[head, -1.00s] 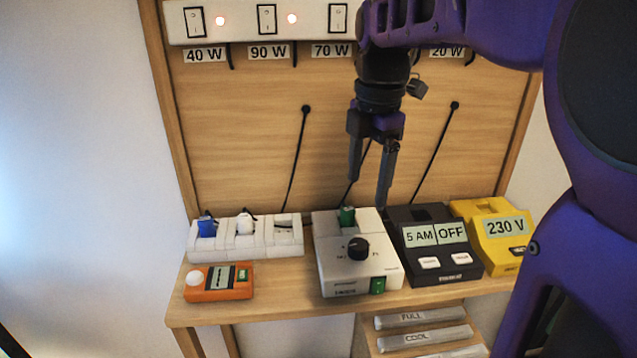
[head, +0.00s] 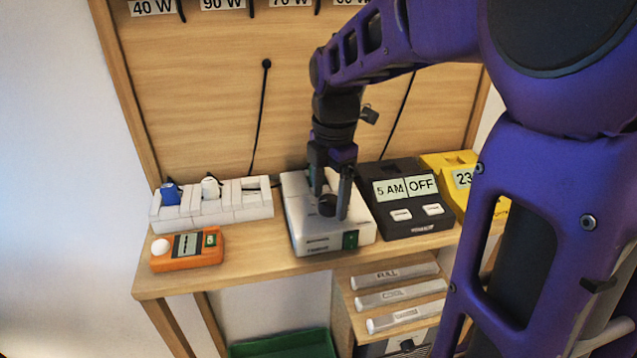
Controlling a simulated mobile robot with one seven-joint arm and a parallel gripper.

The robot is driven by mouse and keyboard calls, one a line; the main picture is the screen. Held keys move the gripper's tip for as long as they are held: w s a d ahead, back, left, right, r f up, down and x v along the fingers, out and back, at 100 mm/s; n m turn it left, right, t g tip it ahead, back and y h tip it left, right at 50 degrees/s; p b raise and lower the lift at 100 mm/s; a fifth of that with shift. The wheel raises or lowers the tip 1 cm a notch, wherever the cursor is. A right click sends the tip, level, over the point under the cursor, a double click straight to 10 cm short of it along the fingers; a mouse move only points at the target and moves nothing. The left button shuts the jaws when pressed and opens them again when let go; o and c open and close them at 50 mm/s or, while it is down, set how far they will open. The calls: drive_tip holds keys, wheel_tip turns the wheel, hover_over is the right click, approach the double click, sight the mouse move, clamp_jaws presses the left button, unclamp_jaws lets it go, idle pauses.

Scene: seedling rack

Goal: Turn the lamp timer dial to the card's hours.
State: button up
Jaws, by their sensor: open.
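The lamp timer is hard to tell for sure; a white box (head: 302,238) with a round black dial (head: 327,204) stands mid-shelf, with a green switch (head: 350,240) on its front right. My gripper (head: 331,206) points down over this box, its open fingers on either side of the dial. I cannot tell whether they touch it. The gripper hides the dial's markings and much of the box top. A dark box (head: 418,225) to its right reads "5 AM" and "OFF" and has two white buttons. No card with hours can be made out.
A white power strip (head: 251,207) with blue and white plugs and an orange meter (head: 186,248) stand to the left. A yellow box (head: 452,163) stands at the right. Below are drawers (head: 396,272) and a green tray (head: 283,344). Cords hang on the back panel.

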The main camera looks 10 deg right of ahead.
drive_tip(key=shift+c, duration=0.2)
clamp_jaws()
